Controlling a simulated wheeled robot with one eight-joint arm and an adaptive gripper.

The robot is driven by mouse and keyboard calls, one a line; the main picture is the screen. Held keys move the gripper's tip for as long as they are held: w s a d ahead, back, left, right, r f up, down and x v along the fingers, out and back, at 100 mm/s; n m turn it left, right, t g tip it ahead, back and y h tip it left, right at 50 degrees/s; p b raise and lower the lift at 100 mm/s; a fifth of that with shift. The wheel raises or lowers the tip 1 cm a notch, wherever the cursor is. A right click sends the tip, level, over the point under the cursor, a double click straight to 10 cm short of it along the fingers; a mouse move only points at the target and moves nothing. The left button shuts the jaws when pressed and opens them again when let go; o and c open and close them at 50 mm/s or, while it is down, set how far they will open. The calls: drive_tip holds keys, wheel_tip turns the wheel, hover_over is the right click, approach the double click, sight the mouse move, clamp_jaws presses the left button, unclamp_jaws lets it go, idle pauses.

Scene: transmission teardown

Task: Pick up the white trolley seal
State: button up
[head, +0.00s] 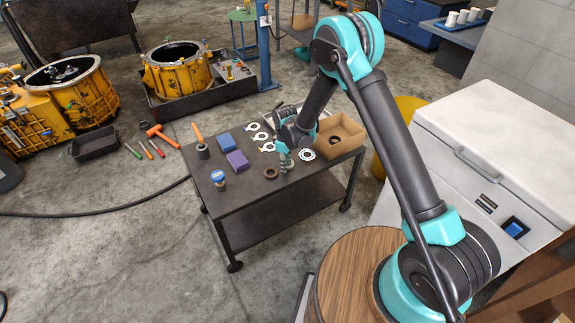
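A white ring with a dark centre (303,156) lies flat on the dark trolley top (238,205), just right of my gripper. Several other pale ring-shaped parts (260,137) lie in a row further back on the trolley, left of my arm. I cannot tell for sure which of these is the white seal. My gripper (285,167) points down over the trolley, between the white ring and a dark brown ring (270,173). Its fingers are too small to show whether they are open or shut. No held part shows.
A cardboard box (345,127) with a dark ring inside stands at the trolley's back right. The trolley's front is clear. A white chest (500,130) stands right.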

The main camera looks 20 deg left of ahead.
clamp_jaws()
drive_tip(key=shift+r, duration=0.15)
